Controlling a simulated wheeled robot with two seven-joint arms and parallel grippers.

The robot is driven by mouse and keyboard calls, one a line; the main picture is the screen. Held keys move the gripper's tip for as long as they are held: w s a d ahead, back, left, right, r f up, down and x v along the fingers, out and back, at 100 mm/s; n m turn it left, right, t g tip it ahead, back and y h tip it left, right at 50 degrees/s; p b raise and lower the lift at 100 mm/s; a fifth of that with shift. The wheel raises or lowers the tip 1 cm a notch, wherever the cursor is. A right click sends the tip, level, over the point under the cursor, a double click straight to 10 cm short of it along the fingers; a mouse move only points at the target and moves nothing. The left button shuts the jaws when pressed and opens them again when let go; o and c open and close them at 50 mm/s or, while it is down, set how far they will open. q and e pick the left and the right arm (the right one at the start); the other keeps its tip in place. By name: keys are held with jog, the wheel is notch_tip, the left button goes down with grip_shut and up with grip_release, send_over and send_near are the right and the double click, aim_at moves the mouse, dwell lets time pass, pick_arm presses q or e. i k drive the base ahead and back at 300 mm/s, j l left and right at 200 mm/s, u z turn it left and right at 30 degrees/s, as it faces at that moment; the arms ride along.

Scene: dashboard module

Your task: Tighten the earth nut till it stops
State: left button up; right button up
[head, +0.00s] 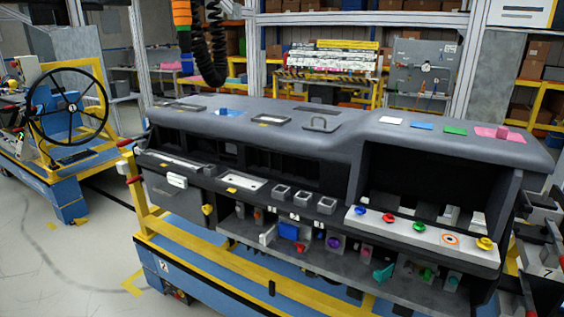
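The dashboard module (330,148) is a long dark grey unit on a yellow and blue cart (220,280). I cannot make out which part is the earth nut. Small fittings sit along its front: a yellow knob (485,243), an orange ring (450,240), a green knob (418,226), a red knob (389,217) and a blue knob (361,210) on a white strip. A small yellow part (208,210) hangs at the lower left front. Neither of my grippers shows in the head view.
A lower shelf (330,258) holds several small coloured parts. Coloured pads, including a green one (456,130), lie on top. A steering wheel (71,104) stands on another cart at left. Dark equipment crowds the right edge. Floor (60,250) at lower left is clear.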

aim_at(408, 269)
jog(key=z, duration=1.1)
